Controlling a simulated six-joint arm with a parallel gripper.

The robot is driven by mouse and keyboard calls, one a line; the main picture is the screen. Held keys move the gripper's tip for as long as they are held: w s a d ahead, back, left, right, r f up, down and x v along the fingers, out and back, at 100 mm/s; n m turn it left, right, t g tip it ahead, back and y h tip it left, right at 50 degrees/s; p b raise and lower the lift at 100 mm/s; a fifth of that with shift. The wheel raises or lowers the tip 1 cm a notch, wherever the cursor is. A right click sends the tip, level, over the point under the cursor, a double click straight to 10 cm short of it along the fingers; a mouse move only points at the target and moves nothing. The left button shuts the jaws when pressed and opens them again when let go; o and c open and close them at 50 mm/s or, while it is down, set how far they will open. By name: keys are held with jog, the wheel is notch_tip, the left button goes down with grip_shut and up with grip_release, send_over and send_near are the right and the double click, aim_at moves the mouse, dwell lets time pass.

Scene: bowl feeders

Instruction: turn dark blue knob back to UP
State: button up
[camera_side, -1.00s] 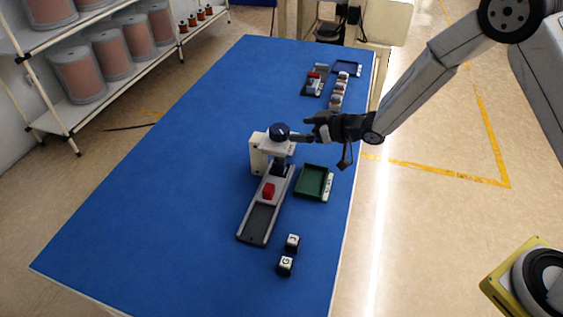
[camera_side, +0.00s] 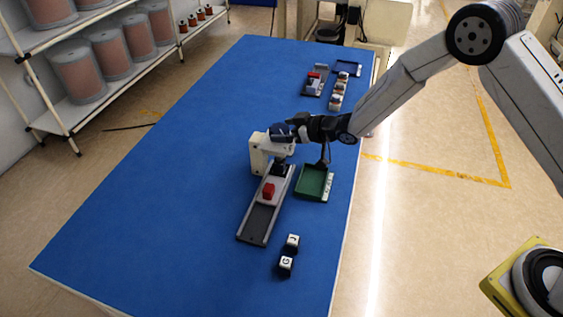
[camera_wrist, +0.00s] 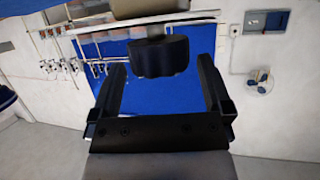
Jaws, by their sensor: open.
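The dark blue knob (camera_side: 279,132) sits on top of the cream bowl feeder (camera_side: 258,153) on the blue table. In the wrist view the knob (camera_wrist: 160,57) looks almost black and lies between the two fingers. My gripper (camera_side: 291,130) is at the knob from the right in the side view. In the wrist view my gripper (camera_wrist: 160,72) is open, with a gap on both sides of the knob. The knob's pointer mark and any UP label are not visible now.
More trays and parts (camera_side: 314,82) stand at the back. The table's left side is clear.

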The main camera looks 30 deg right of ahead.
jog(key=shift+x, duration=1.15)
jog(key=c, duration=1.1)
jog(key=shift+n+g+y, duration=0.5)
jog(key=shift+n+y, duration=0.3)
jog(key=shift+n+g+y, duration=1.7)
jog(key=shift+n+g, duration=0.4)
jog(key=shift+n, duration=0.2)
jog(key=shift+n+g+y, duration=0.7)
jog(key=shift+n+g, duration=1.5)
jog(key=shift+g, duration=0.3)
jog(key=shift+s+r+n+g, duration=0.1)
jog(key=shift+n+g, duration=0.9)
jog(key=shift+g, duration=0.2)
